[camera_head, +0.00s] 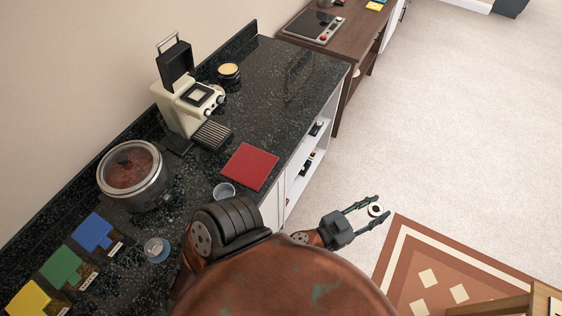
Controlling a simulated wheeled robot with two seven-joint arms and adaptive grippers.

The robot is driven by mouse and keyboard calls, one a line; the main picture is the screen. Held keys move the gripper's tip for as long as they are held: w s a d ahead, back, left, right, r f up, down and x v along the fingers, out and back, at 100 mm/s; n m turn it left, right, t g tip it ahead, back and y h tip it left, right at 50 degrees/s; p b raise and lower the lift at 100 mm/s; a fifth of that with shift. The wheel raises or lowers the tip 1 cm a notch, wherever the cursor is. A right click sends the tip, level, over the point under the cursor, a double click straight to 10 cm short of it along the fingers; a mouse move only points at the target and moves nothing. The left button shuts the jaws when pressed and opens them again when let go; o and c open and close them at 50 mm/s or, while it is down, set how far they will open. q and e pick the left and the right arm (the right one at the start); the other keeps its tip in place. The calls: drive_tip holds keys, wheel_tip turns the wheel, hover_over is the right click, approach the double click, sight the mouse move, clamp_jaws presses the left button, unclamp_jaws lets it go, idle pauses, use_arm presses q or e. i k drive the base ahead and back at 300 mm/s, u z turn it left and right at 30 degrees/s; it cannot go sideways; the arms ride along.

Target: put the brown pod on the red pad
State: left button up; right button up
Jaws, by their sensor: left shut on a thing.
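The red pad (249,166) lies flat and bare on the dark speckled counter, near its front edge. My left gripper (375,205) is out over the floor, to the right of the counter and apart from the pad. It is shut on a small round thing with a pale rim and a dark middle, which looks like the brown pod (376,210). The pod sits between the fingertips, and its brown colour is hard to make out. My right gripper is not in view.
A coffee machine (183,108) with its lid up stands behind the pad. A slow cooker (133,191), a metal cup (224,191) and a glass (156,248) stand to the left. The counter right of the pad is clear.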

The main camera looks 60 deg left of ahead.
sight(249, 164)
drive_tip(key=i, duration=1.95)
drive_tip(key=u, duration=3.05)
